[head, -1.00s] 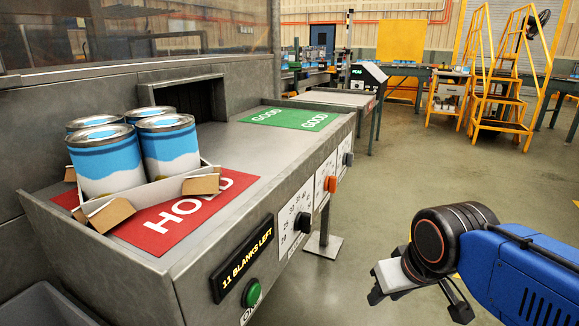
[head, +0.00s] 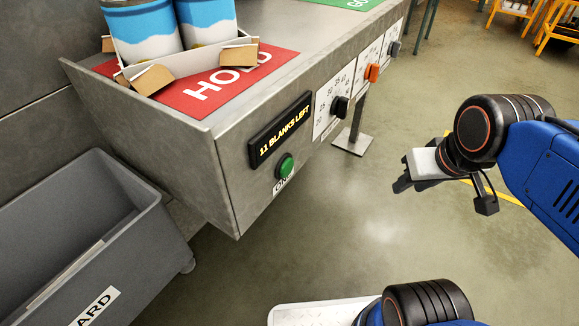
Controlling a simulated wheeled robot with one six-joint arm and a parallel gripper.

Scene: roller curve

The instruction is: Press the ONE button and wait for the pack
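The green ONE button (head: 285,167) is on the front face of the grey metal machine, below a display (head: 280,128) reading "11 BLANKS LEFT". Its label is partly hidden under the button. An open cardboard pack (head: 194,66) with blue and white cans (head: 146,32) sits on the red HOLD mat (head: 215,92); its top is cut off by the picture edge. My gripper (head: 445,197) is in the air to the right of the button, well apart from it. Its fingers are partly hidden, so its opening is unclear.
Dials (head: 339,107) and an orange knob (head: 371,72) sit on the panel right of the display. A green mat (head: 340,2) lies farther along the top. A grey bin (head: 120,262) stands at lower left. Floor between the machine and my arm is clear.

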